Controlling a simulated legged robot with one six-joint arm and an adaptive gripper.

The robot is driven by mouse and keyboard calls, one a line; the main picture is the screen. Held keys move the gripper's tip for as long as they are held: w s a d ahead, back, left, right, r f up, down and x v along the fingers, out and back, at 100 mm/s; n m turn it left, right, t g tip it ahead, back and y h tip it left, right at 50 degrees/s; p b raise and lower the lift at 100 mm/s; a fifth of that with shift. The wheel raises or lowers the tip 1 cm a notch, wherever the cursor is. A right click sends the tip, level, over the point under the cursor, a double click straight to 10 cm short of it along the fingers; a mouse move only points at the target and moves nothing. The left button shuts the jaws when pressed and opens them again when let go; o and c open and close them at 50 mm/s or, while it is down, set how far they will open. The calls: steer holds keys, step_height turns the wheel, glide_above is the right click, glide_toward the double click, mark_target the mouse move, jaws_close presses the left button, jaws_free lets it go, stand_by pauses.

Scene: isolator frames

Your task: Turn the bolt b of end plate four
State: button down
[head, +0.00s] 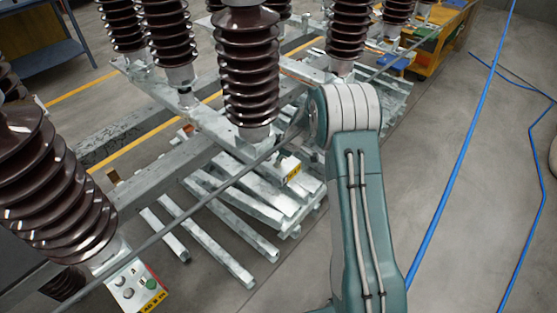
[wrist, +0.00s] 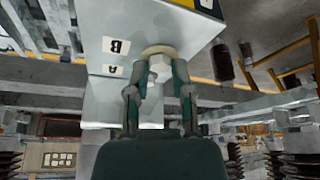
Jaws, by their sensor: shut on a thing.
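In the wrist view a pale hex bolt (wrist: 159,66) with a round washer sticks out of a grey metal end plate (wrist: 98,22). A label B (wrist: 116,46) and a label A (wrist: 112,71) are on the plate left of the bolt. My gripper (wrist: 160,76) has its two fingers closed on either side of the bolt head. In the head view, a plate with a yellow label (head: 293,173) is under the middle insulator, beside my arm's end. My gripper is largely hidden there, and the plate's number is unreadable.
Brown ribbed insulators (head: 247,75) stand on galvanised beams around my arm. A nearer end plate (head: 118,272) has a green bolt. Loose metal bars (head: 210,240) lie below. A blue hose (head: 450,165) crosses the otherwise open floor at right.

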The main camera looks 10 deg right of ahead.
steer(key=n+g, duration=0.1)
steer(key=n, duration=0.2)
steer(key=n+g, duration=0.1)
steer(key=n, duration=0.2)
steer(key=shift+w+d+f+g, duration=0.1)
steer(key=shift+w+f+g, duration=0.1)
steer(key=shift+g, duration=0.1)
steer(key=n+g, duration=0.1)
steer(key=n, duration=0.2)
steer(key=n+g, duration=0.1)
steer(key=n, duration=0.2)
steer(key=shift+w+r+n, duration=0.1)
steer(key=shift+w+n, duration=0.1)
steer(key=shift+n, duration=0.1)
steer(key=shift+c, duration=2.4)
jaws_free()
steer(key=shift+w, duration=0.1)
steer(key=shift+r, duration=0.1)
steer(key=v, duration=1.1)
steer(key=shift+w+r, duration=0.2)
steer(key=shift+r, duration=0.2)
